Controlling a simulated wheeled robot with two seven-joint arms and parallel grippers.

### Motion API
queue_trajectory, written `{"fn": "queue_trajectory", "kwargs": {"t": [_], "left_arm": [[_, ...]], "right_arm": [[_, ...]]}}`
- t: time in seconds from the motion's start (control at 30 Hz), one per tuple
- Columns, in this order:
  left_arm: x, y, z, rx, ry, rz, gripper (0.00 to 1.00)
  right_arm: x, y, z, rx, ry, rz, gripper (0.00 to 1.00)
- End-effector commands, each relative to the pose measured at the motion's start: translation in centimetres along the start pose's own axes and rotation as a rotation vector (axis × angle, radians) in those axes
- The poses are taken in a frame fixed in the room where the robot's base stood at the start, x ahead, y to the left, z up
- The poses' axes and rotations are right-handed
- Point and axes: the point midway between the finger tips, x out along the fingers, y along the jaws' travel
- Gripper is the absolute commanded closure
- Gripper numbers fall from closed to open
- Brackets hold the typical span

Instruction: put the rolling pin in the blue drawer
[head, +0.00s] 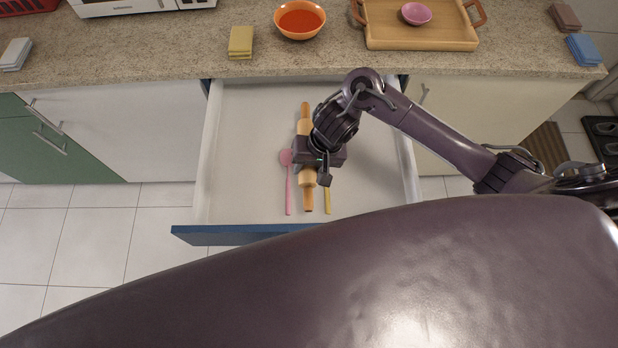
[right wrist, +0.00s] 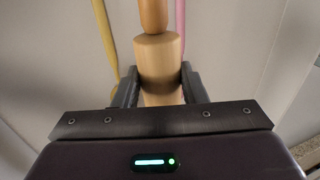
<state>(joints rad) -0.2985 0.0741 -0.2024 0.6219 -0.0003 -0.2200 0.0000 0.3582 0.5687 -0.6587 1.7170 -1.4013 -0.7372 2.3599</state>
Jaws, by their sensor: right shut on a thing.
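The blue-fronted drawer (head: 245,234) is pulled open, with a pale, roomy inside. The wooden rolling pin (head: 308,193) is over or in the drawer, lengthwise from back to front, its middle hidden under my right gripper. My right gripper (head: 318,168) is above the drawer's middle, pointing down. In the right wrist view, its fingers are on both sides of the rolling pin's body (right wrist: 158,55), shut on it. I cannot tell whether the pin touches the drawer floor. My left gripper is not in view.
A pink utensil (head: 288,185) and a yellow one (head: 327,198) lie in the drawer on either side of the pin. The drawer's left and right parts are clear. On the counter above are an orange bowl (head: 299,20), a wooden tray (head: 420,42) and a yellow sponge stack (head: 241,41).

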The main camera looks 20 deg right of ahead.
Motion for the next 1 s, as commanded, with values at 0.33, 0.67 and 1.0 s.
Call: {"fn": "queue_trajectory", "kwargs": {"t": [0.33,0.67,1.0], "left_arm": [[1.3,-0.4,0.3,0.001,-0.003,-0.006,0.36],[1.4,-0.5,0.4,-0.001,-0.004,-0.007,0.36],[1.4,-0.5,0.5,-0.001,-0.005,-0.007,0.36]], "right_arm": [[4.0,1.1,0.0,0.0,-0.001,0.0,0.97],[4.8,1.2,-0.1,-0.001,0.002,-0.002,0.97],[5.1,1.4,0.0,-0.001,0.001,0.0,0.4]]}}
